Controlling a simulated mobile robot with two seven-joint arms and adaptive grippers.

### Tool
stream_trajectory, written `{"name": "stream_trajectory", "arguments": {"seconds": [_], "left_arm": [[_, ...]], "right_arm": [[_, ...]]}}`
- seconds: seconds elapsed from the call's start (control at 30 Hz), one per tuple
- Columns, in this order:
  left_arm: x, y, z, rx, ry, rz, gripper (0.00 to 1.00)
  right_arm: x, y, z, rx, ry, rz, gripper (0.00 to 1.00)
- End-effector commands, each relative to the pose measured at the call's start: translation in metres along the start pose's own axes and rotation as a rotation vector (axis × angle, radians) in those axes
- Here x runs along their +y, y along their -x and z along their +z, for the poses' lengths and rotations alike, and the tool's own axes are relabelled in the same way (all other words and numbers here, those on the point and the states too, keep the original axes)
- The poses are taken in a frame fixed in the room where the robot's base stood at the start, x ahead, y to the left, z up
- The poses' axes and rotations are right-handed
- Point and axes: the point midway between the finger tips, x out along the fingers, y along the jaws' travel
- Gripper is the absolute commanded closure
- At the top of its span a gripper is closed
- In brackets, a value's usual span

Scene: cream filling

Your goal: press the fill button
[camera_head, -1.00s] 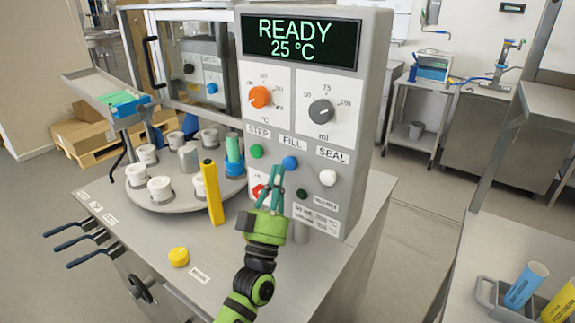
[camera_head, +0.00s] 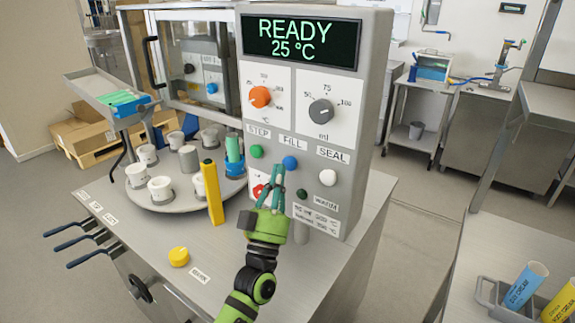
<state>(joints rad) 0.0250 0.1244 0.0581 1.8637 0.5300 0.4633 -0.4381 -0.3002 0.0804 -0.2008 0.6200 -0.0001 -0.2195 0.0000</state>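The blue fill button (camera_head: 290,163) sits under the FILL label (camera_head: 293,142) on the grey control panel (camera_head: 375,100). My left gripper (camera_head: 279,168) is in front of the panel, with its teal fingertips just below and left of the blue button. The fingers look close together at the tips, with a gap lower down; I cannot tell whether they touch each other or the panel. The display (camera_head: 301,41) reads READY 25 °C. My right gripper is not in view.
A green button (camera_head: 256,152) is left of the blue one and a white button (camera_head: 327,178) is right. A yellow upright lever (camera_head: 213,193) stands beside the turntable (camera_head: 180,206) with white cups.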

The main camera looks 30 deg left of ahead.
Motion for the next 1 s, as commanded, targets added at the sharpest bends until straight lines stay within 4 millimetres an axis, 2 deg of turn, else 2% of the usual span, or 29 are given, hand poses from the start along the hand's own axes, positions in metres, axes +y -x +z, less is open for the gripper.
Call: {"name": "stream_trajectory", "arguments": {"seconds": [1.0], "left_arm": [[0.0031, -0.0075, 0.0071, 0.0, 0.0, 0.0, 1.0]], "right_arm": [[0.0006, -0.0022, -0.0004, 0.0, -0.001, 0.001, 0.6]]}}
